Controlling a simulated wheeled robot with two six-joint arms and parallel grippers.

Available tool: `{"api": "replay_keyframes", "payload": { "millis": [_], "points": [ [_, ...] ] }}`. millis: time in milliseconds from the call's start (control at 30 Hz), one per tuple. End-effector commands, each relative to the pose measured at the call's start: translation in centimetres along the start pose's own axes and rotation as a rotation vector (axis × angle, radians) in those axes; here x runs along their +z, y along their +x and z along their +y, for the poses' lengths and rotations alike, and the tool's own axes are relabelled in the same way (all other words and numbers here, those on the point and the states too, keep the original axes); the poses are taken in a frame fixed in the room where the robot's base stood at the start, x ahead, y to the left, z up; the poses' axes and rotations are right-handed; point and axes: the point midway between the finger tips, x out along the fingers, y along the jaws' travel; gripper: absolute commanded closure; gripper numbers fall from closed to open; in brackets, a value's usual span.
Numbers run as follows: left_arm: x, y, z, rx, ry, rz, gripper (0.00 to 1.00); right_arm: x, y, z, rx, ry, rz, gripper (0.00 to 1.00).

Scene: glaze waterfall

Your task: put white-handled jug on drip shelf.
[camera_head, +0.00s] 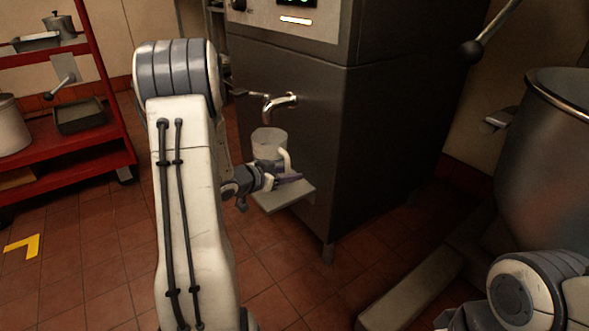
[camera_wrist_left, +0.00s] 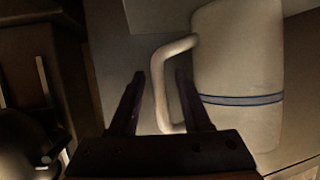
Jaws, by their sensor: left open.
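The jug (camera_head: 268,143) stands upright on the drip shelf (camera_head: 297,192), under the spout of the machine. In the left wrist view the jug (camera_wrist_left: 240,65) is pale with a blue band and a white handle (camera_wrist_left: 161,90). My left gripper (camera_head: 284,178) is at the handle, low in front of the jug. In the left wrist view its two dark fingers (camera_wrist_left: 160,76) are open, one on each side of the handle, with gaps showing. The jug's base is partly hidden by the gripper in the head view. My right gripper is out of view.
The steel machine (camera_head: 390,130) with its tap (camera_head: 281,102) rises behind the shelf. A red rack (camera_head: 75,145) with pots and trays stands at the left. A large steel bowl (camera_head: 550,160) is at the right. Tiled floor (camera_head: 85,280) is clear at lower left.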

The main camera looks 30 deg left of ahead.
Motion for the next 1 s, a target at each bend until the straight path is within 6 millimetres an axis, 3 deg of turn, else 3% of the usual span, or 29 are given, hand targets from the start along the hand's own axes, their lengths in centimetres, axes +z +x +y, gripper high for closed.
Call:
{"api": "replay_keyframes", "payload": {
  "millis": [33,200,400,600,1000],
  "points": [
    [-0.6,-1.5,-0.2,-0.004,-0.004,-0.002,0.52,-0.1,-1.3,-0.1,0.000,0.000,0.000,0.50],
    [-0.6,-5.2,-0.2,-0.005,-0.003,-0.001,0.52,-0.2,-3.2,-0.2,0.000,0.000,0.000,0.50],
    [-0.3,-8.2,-0.1,-0.003,-0.002,-0.001,0.52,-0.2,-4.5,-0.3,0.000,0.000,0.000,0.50],
    [-0.1,-9.1,0.0,0.000,0.001,0.001,0.52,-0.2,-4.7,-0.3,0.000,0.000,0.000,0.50],
    [-0.1,-9.1,0.0,0.000,0.001,0.001,0.52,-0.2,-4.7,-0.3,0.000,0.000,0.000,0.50]
  ]
}}
